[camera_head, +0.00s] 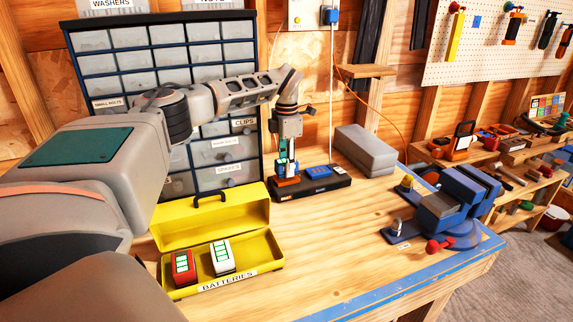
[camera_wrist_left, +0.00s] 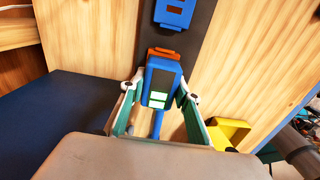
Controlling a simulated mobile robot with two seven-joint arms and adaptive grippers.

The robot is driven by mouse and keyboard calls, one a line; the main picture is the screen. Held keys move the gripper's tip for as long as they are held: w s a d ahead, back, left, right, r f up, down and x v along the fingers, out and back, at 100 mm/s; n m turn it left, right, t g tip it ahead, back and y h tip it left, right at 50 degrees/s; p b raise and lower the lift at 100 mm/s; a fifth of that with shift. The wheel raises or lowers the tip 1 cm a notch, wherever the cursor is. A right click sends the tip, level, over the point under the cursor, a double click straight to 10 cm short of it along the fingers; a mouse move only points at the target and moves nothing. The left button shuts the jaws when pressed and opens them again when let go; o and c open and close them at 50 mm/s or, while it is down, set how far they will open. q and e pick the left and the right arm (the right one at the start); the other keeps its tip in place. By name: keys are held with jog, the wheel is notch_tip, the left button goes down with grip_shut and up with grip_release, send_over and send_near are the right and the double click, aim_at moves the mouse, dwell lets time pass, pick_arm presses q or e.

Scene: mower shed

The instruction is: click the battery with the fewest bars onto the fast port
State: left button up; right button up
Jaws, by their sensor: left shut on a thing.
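My left gripper (camera_head: 287,168) is shut on a blue battery (camera_wrist_left: 160,75), which shows two lit green bars in the left wrist view. The battery is at the orange port (camera_head: 287,182) at the left end of the black charger (camera_head: 325,186); the orange port also shows just beyond it in the wrist view (camera_wrist_left: 162,52). I cannot tell whether the battery is fully seated. A blue port (camera_head: 319,172) sits beside the orange one. A red battery (camera_head: 182,268) and a white battery (camera_head: 222,257), each with several green bars, stand in the yellow box (camera_head: 262,268). My right gripper is not in view.
A drawer cabinet (camera_head: 225,52) stands behind the box. A grey block (camera_head: 364,150) is right of the charger, and a blue vise (camera_head: 462,195) is at the bench's right edge. The front middle of the wooden bench (camera_head: 340,240) is clear.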

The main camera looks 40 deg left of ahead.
pick_arm(q)
jog(key=shift+f, duration=0.25)
jog(key=shift+f, duration=0.35)
jog(key=o, duration=1.3)
notch_tip(320, 180, up, 12)
jog(key=shift+f, duration=0.1)
